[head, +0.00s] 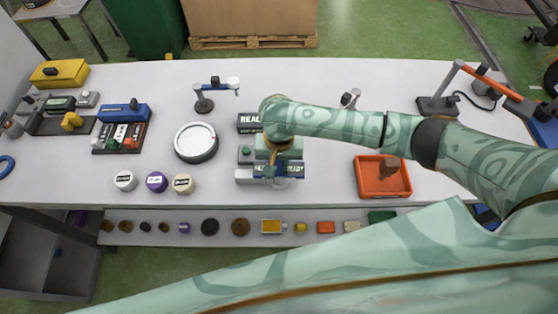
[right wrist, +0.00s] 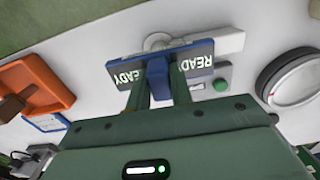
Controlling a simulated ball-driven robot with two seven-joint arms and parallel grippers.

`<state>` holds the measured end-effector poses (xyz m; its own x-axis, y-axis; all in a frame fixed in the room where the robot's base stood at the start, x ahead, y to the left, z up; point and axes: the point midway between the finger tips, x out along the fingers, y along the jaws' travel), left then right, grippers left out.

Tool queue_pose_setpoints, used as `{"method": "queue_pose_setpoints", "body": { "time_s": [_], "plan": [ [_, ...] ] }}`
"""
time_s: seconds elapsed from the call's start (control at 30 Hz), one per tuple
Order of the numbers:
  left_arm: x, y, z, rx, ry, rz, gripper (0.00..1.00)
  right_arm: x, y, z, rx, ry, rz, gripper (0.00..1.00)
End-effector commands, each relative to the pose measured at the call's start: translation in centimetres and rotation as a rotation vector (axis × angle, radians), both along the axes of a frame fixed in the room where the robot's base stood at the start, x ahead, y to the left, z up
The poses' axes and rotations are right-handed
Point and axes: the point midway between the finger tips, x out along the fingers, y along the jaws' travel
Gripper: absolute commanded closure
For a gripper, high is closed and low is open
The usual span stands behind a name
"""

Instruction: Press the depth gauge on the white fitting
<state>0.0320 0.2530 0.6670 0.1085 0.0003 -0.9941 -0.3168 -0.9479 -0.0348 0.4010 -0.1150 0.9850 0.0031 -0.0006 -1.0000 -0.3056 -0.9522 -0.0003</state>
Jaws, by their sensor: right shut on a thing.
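My right gripper (head: 279,157) is over the middle of the table, its fingers mostly hidden from above by the arm. In the right wrist view the gripper (right wrist: 159,88) is shut on the blue grip of the depth gauge. The gauge (right wrist: 195,68) is a wide blue bar with dark panels reading READY; it also shows in the head view (head: 293,170). A white round fitting (right wrist: 157,41) shows just past the bar, partly covered by it. I cannot tell whether the gauge touches it. My left gripper is not in view.
A grey block with a green button (right wrist: 221,85) stands beside the gauge. An orange tray (head: 384,192) lies to the right, a round white dial (head: 196,142) to the left. White, purple and cream labelled cylinders (head: 157,181) stand near the front edge.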

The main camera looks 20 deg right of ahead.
Motion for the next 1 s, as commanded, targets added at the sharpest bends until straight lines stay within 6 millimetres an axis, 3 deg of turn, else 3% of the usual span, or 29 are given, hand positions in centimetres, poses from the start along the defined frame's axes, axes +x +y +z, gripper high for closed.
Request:
{"method": "queue_pose_setpoints", "body": {
  "time_s": [1.0],
  "plan": [
    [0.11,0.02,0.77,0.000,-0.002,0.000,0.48,-0.04,0.00,-0.08,0.000,0.001,-0.001,0.97]
  ]
}}
